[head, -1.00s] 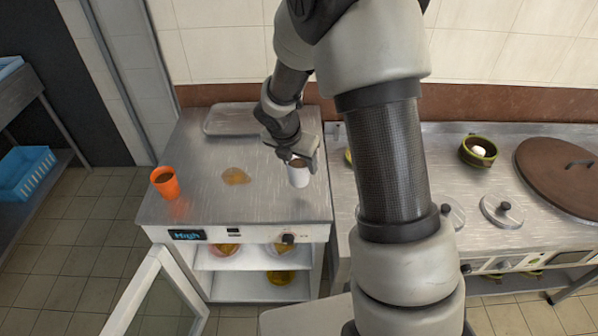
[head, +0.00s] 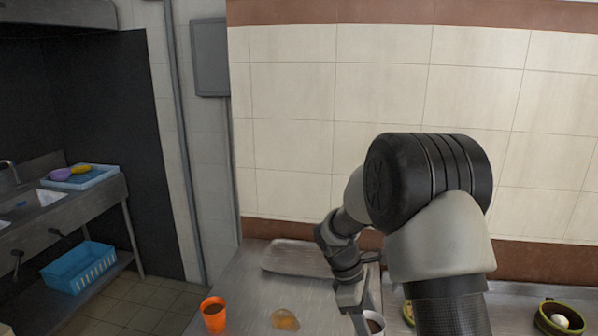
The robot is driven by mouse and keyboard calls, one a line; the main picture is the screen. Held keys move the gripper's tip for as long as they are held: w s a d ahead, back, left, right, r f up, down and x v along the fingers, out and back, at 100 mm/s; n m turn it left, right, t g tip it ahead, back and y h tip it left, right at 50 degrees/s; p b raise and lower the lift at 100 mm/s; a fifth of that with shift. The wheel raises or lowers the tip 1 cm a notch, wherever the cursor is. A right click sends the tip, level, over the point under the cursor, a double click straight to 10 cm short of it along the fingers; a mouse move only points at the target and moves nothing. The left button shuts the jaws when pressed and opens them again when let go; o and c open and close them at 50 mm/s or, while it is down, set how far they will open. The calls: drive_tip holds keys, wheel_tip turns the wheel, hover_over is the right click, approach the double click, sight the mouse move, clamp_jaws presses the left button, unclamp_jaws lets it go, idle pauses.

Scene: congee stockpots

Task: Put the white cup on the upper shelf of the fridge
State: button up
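The white cup (head: 375,323) with dark contents stands near the right side of the steel counter top at the bottom edge of the head view, mostly cut off. My gripper (head: 362,314) points down right at the cup, with a finger beside its left side. Whether the fingers are closed on it cannot be told. The steel top of the fridge (head: 245,290) is in view. The fridge's shelves and open door are below the picture now.
An orange cup (head: 214,314) and a flat amber piece (head: 285,319) are on the fridge top left of my gripper. A metal tray (head: 298,258) lies at the back by the wall. A green pot (head: 560,319) stands far right.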

drive_tip(key=s+a+m+g+y, duration=0.1)
drive_tip(key=m, duration=0.3)
drive_tip(key=s+m+g+y, duration=0.1)
drive_tip(key=s+m+y, duration=0.1)
drive_tip(key=m, duration=0.3)
drive_tip(key=s+a+m+g+y, duration=0.1)
drive_tip(key=s+m, duration=0.1)
drive_tip(key=m, duration=0.3)
drive_tip(key=shift+a+r, duration=0.15)
drive_tip(key=shift+a, duration=0.15)
drive_tip(key=shift+w, duration=0.15)
